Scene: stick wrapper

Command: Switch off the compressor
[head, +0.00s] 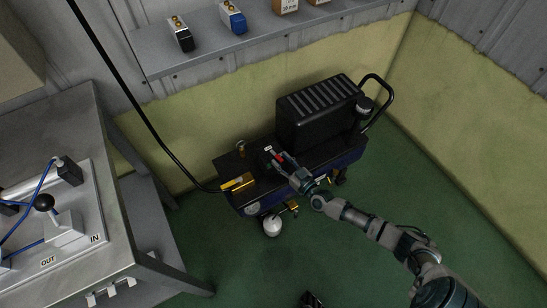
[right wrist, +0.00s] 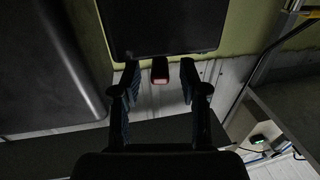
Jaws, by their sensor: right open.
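The compressor (head: 318,152) stands on the green floor against the yellow-green wall, with a black ribbed housing (head: 318,105) and a dark blue body. A small red switch (head: 278,155) shows on its top, left of the housing. My right gripper (head: 279,160) reaches over the compressor close to the switch. My left gripper is not clearly seen.
A black hose (head: 150,120) runs to the brass coupling (head: 238,183) at the compressor's left end. A curved handle (head: 386,95) rises at its right. A metal table (head: 110,225) stands left, and a shelf (head: 205,48) hangs above. The floor in front (head: 350,265) is mostly clear.

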